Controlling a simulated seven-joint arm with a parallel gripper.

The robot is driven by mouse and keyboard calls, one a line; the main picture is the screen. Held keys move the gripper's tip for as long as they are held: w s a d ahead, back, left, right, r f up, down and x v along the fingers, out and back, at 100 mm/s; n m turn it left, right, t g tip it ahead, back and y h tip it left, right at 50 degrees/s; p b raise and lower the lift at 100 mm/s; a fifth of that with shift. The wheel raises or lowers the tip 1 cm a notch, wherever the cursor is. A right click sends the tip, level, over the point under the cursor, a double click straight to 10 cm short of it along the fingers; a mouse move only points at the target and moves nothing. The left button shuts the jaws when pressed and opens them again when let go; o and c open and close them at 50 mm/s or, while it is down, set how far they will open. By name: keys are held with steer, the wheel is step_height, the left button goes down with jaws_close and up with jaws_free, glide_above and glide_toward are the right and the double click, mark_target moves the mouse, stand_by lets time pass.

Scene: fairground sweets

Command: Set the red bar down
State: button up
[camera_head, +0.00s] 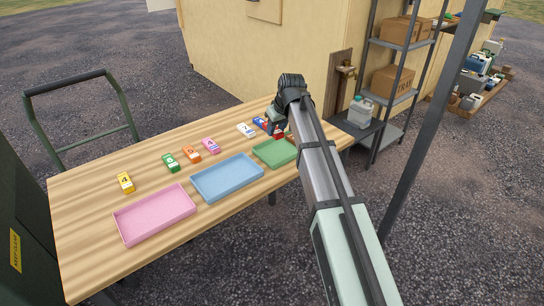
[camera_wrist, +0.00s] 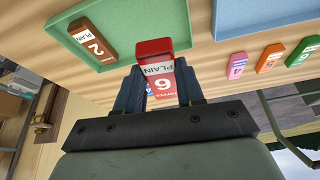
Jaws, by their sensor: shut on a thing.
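The red bar (camera_wrist: 154,47) is between the fingers of my gripper (camera_wrist: 160,90) in the wrist view. Its plain red end points away from the palm, and a white label reading PLAIN shows beside that end. The end overlaps the edge of the green tray (camera_wrist: 125,22) in this view; I cannot tell its height above the table. In the head view my gripper (camera_head: 276,126) is at the far right part of the table, just behind the green tray (camera_head: 264,147), and mostly hides the bar.
A brown bar marked 2 (camera_wrist: 92,43) lies in the green tray. The blue tray (camera_head: 227,192) and pink tray (camera_head: 155,230) stand to the left. A white bar (camera_head: 245,129), pink bar (camera_head: 210,146), orange bar (camera_head: 191,154), green bar (camera_head: 170,162) and yellow bar (camera_head: 125,182) line the table (camera_head: 85,205).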

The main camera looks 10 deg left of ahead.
mark_target(273, 157)
steer(key=shift+n, duration=0.6)
steer(key=shift+s+f, duration=0.1)
steer(key=shift+f, duration=4.9)
steer(key=shift+f, duration=0.15)
steer(key=o, duration=1.1)
steer(key=shift+c, duration=0.2)
steer(key=v, duration=1.2)
steer(key=shift+w+d, duration=0.15)
steer(key=shift+w, duration=0.1)
